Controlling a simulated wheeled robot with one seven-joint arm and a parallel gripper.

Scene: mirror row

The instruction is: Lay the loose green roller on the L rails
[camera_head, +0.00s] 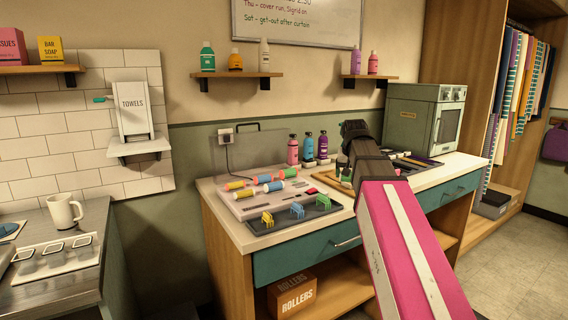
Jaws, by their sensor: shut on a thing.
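A rack with rails (245,209) stands on the counter's left part and carries short yellow and blue rollers. A green roller (288,173) lies at its back right; I cannot tell whether it is the loose one. The L marking is too small to read. My arm reaches in from the lower right. My gripper (343,163) is a dark shape beyond my wrist, right of the rack, mostly hidden behind my own arm.
A dark tray (300,221) with yellow, blue and green clips lies before the rack. Several bottles (308,145) stand behind it. A grey-green cabinet (424,117) stands at the counter's back right. A Rollers box (293,294) sits on the shelf below.

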